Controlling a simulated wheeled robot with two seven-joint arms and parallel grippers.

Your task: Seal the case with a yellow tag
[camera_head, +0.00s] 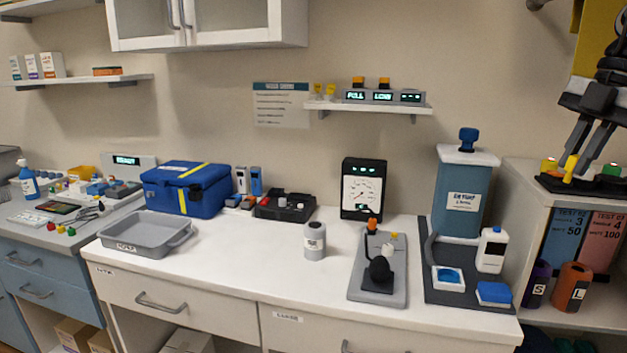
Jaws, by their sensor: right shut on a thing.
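The blue case (183,190) stands on the white counter at the left. It has a yellow stripe over its lid, and the lid looks closed. My right gripper (577,156) is at the upper right, over a black tray (585,186) on top of the white cabinet. It is shut on a small yellow tag (571,168), which points down at the tray; I cannot tell whether it still touches the tray. The gripper is far to the right of the case. My left gripper is not in view.
The tray also holds a yellow-orange piece (549,164) and a green piece (611,169). A tall blue container (461,195), a black gauge (363,189), a grey bottle (315,240) and an empty grey tray (147,235) stand on the counter. The counter's middle front is clear.

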